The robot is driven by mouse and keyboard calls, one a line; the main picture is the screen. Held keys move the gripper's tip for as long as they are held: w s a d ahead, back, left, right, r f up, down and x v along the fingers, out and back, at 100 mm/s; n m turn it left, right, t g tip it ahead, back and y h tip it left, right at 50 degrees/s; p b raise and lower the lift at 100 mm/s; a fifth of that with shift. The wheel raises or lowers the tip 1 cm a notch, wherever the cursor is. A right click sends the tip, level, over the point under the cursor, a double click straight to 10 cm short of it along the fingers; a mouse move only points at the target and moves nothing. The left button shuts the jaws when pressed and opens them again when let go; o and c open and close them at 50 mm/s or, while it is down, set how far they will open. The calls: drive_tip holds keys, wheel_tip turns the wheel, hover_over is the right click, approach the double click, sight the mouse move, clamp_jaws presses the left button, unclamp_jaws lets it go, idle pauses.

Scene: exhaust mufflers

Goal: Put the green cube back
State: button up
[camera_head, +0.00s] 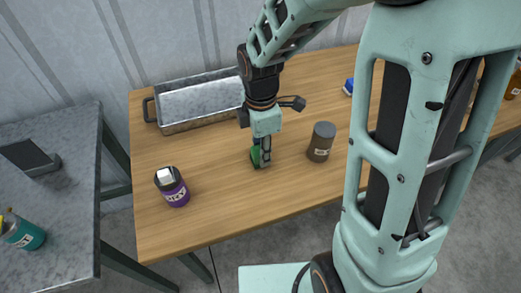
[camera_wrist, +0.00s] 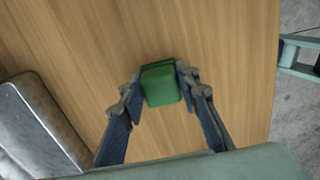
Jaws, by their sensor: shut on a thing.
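A green cube (camera_wrist: 160,85) is between the two fingers of my gripper (camera_wrist: 158,84) in the wrist view, with a finger against each side. In the head view my gripper (camera_head: 262,155) points down over the wooden table, and the green cube (camera_head: 255,156) shows partly behind the fingers. My gripper is shut on the cube. The cube is at or close to the table top; I cannot tell whether it touches.
A blue object (camera_head: 348,86) lies farther back. A grey side table (camera_head: 75,215) stands left.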

drive_tip(key=shift+f, duration=0.2)
drive_tip(key=o, duration=1.2)
wheel_tip(320, 180, up, 12)
drive_tip(key=shift+r+p, duration=0.25)
drive_tip(key=shift+p, duration=0.5)
drive_tip(key=shift+a, duration=0.1)
